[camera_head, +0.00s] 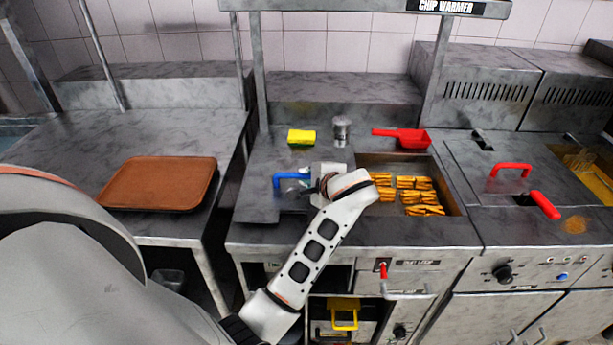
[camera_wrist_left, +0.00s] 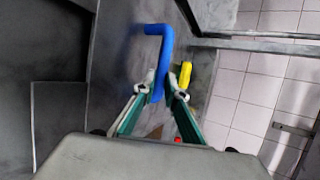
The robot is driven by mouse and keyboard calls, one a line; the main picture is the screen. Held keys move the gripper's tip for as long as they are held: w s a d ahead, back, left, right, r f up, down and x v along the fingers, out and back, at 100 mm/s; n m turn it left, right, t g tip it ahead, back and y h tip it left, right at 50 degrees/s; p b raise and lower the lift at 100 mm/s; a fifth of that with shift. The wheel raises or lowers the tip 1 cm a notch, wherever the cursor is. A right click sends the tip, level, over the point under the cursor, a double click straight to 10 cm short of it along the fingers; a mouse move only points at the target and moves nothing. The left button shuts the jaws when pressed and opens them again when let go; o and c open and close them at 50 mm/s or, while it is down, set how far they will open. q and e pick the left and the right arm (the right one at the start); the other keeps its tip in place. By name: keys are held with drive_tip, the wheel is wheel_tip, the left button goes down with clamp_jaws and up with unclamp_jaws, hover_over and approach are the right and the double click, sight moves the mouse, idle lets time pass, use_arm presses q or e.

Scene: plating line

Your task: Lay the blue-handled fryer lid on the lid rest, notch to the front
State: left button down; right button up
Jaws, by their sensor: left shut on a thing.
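The blue handle (camera_head: 282,177) stands at the left part of the steel counter. A flat dark grey plate (camera_head: 262,204), apparently the fryer lid, lies low beneath it near the counter's left front. My left gripper (camera_head: 305,179) is shut on the blue handle. In the left wrist view the blue handle (camera_wrist_left: 163,45) runs down between the green-sided fingers (camera_wrist_left: 160,94). My gripper and wrist hide part of the lid. I cannot tell the notch or a separate lid rest, nor whether the lid touches the counter. My right gripper is out of view.
A food-filled basin (camera_head: 449,198) is right of my wrist. A yellow sponge (camera_head: 301,136), metal shaker (camera_head: 341,130) and red scoop (camera_head: 403,137) stand behind. A red-handled cover (camera_head: 482,174) lies farther right. A brown tray (camera_head: 158,184) is on the left table, across a gap.

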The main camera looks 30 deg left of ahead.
use_arm(q)
drive_tip(key=c, duration=2)
unclamp_jaws()
drive_tip(key=shift+f, duration=0.1)
drive_tip(key=shift+v, duration=4.2)
drive_tip(key=shift+f, duration=0.2)
drive_tip(key=x, duration=0.8)
drive_tip(key=shift+w+a+r, duration=0.1)
drive_tip(key=shift+a+r, duration=0.05)
drive_tip(key=shift+b, duration=0.3)
